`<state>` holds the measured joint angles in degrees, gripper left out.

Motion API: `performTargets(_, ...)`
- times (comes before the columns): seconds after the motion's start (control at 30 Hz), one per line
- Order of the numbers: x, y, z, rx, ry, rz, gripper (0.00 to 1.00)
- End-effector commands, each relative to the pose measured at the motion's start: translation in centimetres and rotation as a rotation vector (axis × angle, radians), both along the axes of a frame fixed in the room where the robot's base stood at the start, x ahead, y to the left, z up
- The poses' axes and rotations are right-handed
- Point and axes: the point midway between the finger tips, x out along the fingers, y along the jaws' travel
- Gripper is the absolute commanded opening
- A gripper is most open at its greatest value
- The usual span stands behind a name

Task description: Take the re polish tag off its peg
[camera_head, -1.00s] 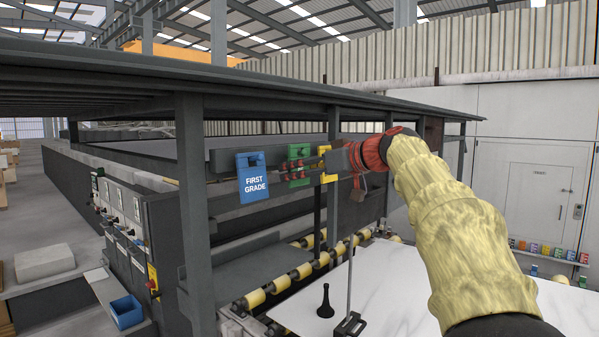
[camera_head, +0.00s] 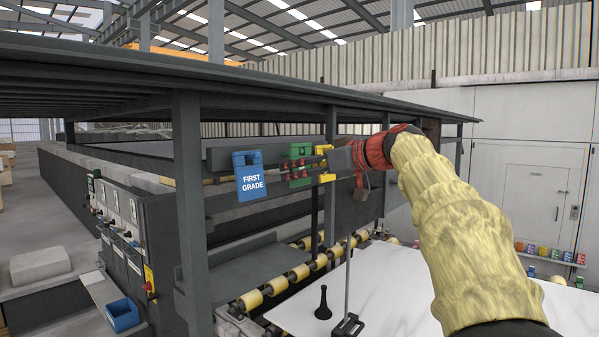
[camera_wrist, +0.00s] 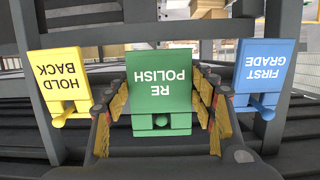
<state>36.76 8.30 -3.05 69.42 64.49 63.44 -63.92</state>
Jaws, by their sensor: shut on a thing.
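The green RE POLISH tag (camera_wrist: 160,80) is in the middle of the wrist view, its lettering upside down. My gripper (camera_wrist: 161,100) is shut on this tag, one finger along each side edge. In the head view the tag (camera_head: 300,151) is partly covered by the red and black fingers of my gripper (camera_head: 299,170). A small green stub shows at the tag's hook end in the wrist view. I cannot tell whether the peg is still inside the tag.
The blue FIRST GRADE tag (camera_wrist: 264,72) and the yellow HOLD BACK tag (camera_wrist: 62,85) hang close on either side. A dark steel post (camera_head: 190,200) stands left of the tags. A white slab (camera_head: 400,285) lies below on rollers.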

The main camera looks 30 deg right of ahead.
Motion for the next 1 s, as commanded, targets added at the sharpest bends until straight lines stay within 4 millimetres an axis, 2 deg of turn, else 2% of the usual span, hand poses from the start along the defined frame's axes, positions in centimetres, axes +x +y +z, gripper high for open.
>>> performTargets(0.47,-0.1,-0.1,0.0,0.000,0.000,-0.001,0.25)
performTargets(1.0,-1.2,-0.5,0.0,0.000,-0.001,-0.001,0.25)
